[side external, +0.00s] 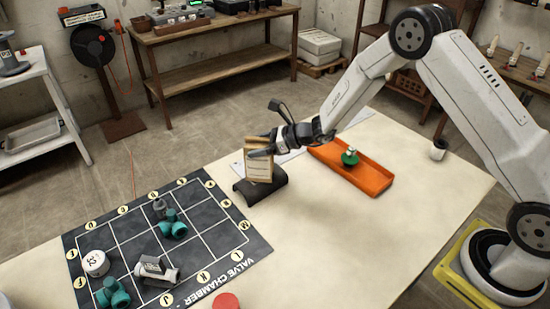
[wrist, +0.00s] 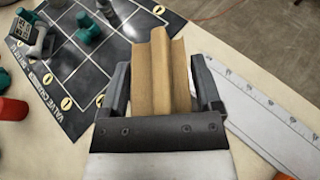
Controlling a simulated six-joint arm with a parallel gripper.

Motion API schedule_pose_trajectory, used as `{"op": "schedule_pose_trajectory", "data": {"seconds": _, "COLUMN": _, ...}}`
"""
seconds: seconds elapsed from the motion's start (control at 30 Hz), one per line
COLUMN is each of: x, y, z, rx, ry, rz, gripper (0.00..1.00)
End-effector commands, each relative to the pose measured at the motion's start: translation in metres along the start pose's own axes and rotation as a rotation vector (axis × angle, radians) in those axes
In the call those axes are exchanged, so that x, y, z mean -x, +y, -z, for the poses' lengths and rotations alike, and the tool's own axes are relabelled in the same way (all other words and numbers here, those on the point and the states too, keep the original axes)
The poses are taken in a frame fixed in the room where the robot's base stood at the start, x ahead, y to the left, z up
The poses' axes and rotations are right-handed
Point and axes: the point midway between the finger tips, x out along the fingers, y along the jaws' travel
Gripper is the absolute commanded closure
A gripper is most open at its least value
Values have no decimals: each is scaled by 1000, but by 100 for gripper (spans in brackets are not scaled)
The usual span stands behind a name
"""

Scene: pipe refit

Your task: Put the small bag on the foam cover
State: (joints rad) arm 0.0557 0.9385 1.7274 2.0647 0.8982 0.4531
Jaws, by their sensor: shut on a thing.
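The small bag (side external: 257,159) is tan paper with a printed front, and it stands upright between the fingers of my gripper (side external: 262,147). In the wrist view the bag (wrist: 161,75) sits between both fingers of my gripper (wrist: 163,90). The foam cover (side external: 262,189) is a dark, curved half-shell on the table. In the side view the bag's lower end is over or against the cover's top; I cannot tell whether they touch. The cover is hidden in the wrist view.
A black gridded valve chamber mat (side external: 205,262) lies left of the cover, with green fittings (side external: 172,226), a grey valve (side external: 155,270) and a white cap (side external: 95,263). An orange tray (side external: 360,174) with a green-based part (side external: 350,158) lies right. A white ruler strip (wrist: 265,115) lies close by.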

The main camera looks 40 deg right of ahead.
Motion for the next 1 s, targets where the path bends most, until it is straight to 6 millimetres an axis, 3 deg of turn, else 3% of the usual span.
{"op": "schedule_pose_trajectory", "data": {"seconds": 0.2, "x": -1, "y": -1, "z": 0, "rx": 2, "ry": -6, "rz": 1, "gripper": 100}}
{"op": "schedule_pose_trajectory", "data": {"seconds": 0.23, "x": -1, "y": 0, "z": 2, "rx": 0, "ry": 0, "rz": 0, "gripper": 15}}
{"op": "schedule_pose_trajectory", "data": {"seconds": 0.3, "x": -1, "y": 0, "z": 2, "rx": 0, "ry": 0, "rz": 0, "gripper": 0}}
{"op": "schedule_pose_trajectory", "data": {"seconds": 0.67, "x": 0, "y": 0, "z": -1, "rx": 1, "ry": -1, "rz": 0, "gripper": 0}}
{"op": "schedule_pose_trajectory", "data": {"seconds": 1.0, "x": 31, "y": -1, "z": -1, "rx": -1, "ry": 0, "rz": 2, "gripper": 0}}
